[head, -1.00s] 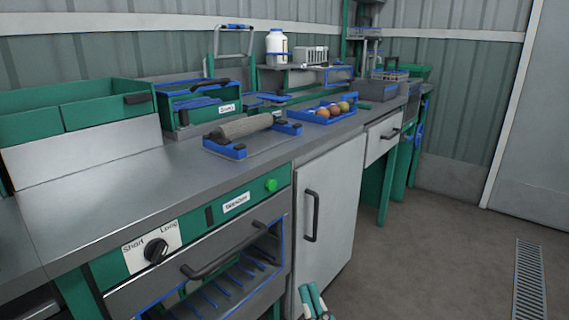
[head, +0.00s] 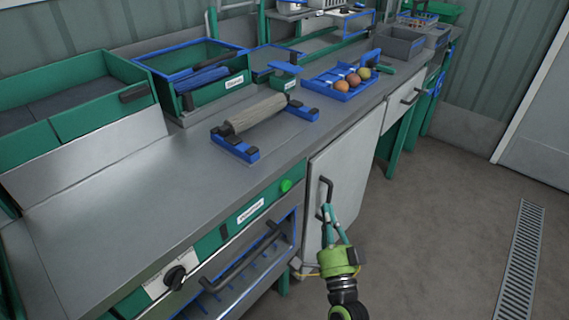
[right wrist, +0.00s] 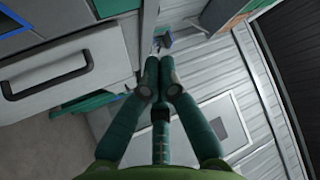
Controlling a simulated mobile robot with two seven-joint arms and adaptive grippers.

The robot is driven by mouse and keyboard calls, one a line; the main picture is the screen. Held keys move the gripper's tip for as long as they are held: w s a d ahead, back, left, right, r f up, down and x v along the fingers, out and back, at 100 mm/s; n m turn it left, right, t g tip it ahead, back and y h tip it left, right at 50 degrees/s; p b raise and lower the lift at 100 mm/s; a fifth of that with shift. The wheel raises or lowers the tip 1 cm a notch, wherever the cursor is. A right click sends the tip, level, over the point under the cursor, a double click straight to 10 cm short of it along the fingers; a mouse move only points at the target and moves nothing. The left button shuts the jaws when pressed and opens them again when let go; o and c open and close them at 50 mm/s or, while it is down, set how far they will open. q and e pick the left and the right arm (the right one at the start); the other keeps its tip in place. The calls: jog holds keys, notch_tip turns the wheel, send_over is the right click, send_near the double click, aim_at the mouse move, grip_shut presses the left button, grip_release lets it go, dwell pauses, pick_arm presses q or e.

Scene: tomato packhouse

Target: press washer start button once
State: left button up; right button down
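The green round start button (head: 286,185) sits on the green front panel (head: 210,243) of the washer, near its right end. The panel also carries a white label and a black knob (head: 174,277). My right gripper (head: 330,212) is in front of the white cabinet door, right of and below the button in the picture, and apart from it. Its teal fingers are together and hold nothing; they also meet at the tips in the right wrist view (right wrist: 159,62). The button does not show clearly there. My left gripper is not in view.
A dark bar handle (head: 245,258) crosses the washer front. The cabinet door handle (head: 326,195) is just behind my right fingers. On the counter are a roller on a blue stand (head: 236,146), a blue tray (head: 340,92) with round fruit, and green bins (head: 70,100). The floor at right is clear.

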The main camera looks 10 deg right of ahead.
aim_at(286, 186)
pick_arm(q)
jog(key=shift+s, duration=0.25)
pick_arm(e)
jog(key=shift+s, duration=0.15)
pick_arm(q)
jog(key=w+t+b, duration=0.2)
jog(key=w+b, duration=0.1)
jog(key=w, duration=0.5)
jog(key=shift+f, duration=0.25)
pick_arm(e)
jog(key=w+a, duration=0.5)
jog(key=w, duration=0.2)
jog(key=shift+a, duration=0.2)
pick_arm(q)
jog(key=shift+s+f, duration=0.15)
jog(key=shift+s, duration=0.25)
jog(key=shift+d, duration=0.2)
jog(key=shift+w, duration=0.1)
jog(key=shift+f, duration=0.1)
pick_arm(e)
jog(key=shift+w+a, duration=0.25)
jog(key=shift+w, duration=0.1)
